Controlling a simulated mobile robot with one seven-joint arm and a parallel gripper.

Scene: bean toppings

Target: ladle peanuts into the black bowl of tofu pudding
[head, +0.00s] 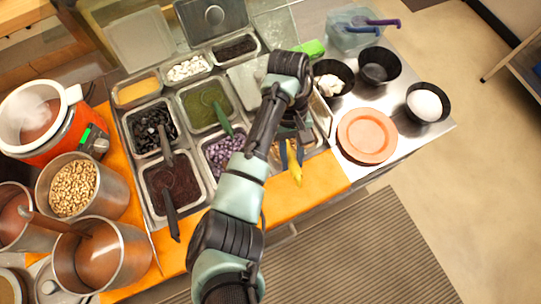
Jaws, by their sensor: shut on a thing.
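My gripper (291,148) hangs over the front right tray of the topping counter and is shut on a ladle with a yellow handle (296,174). The ladle's scoop is hidden. My arm covers much of that tray, and only a little tan content shows, too small to identify as peanuts. A black bowl (411,98) with smooth white content, perhaps tofu pudding, stands at the right of the steel counter. Another black bowl (350,88) holds white lumps, just right of my gripper. A third black bowl (380,66) looks dark and empty.
Stacked orange plates (367,136) lie near the counter's front edge. A clear tub (345,35) with purple utensils stands behind the bowls. Several topping trays and a green handle (312,48) surround my arm. Pots, one with tan beans (73,188), stand at left.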

